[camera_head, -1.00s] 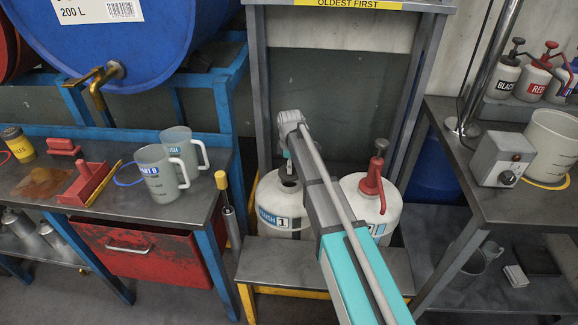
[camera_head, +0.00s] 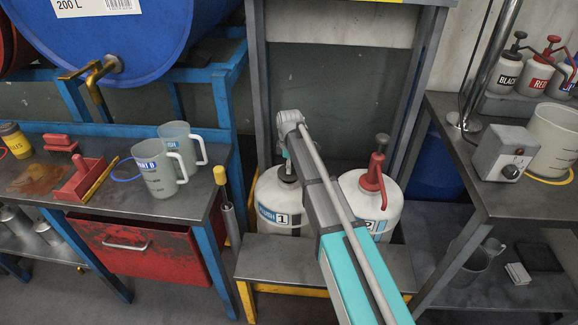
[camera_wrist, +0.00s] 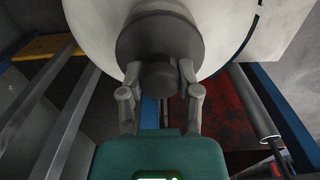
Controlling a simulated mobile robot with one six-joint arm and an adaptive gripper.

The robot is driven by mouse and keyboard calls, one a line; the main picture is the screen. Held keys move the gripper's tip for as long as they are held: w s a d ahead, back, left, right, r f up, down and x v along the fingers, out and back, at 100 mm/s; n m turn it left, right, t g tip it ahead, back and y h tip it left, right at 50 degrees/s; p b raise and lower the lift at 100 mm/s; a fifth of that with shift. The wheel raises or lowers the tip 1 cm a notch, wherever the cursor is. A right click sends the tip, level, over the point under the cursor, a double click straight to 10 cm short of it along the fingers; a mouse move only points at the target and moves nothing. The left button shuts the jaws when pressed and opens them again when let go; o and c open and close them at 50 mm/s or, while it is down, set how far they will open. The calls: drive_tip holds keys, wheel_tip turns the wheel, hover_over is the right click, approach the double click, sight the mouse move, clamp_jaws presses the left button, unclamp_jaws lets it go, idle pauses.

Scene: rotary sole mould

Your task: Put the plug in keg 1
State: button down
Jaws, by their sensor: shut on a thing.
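Keg 1 (camera_head: 278,215) is a white keg with a blue label and a "1", standing on the low stand, partly behind my arm. My gripper (camera_wrist: 158,70) is shut on the plug (camera_wrist: 158,82), a dark round knob between its two fingers in the wrist view. A wide dark disc lies just beyond the knob against the white keg top. In the head view a dark piece sits at the keg's mouth below my gripper. I cannot tell how deep the plug sits.
Keg 2 (camera_head: 357,188) with a red pump stands close to the right of keg 1. The left bench holds two jugs (camera_head: 160,172) and a red tray (camera_head: 80,180). Frame posts rise behind the kegs.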

drive_tip(key=shift+f+b, duration=0.65)
drive_tip(key=shift+f, duration=0.2)
drive_tip(key=shift+c, duration=1.1)
unclamp_jaws()
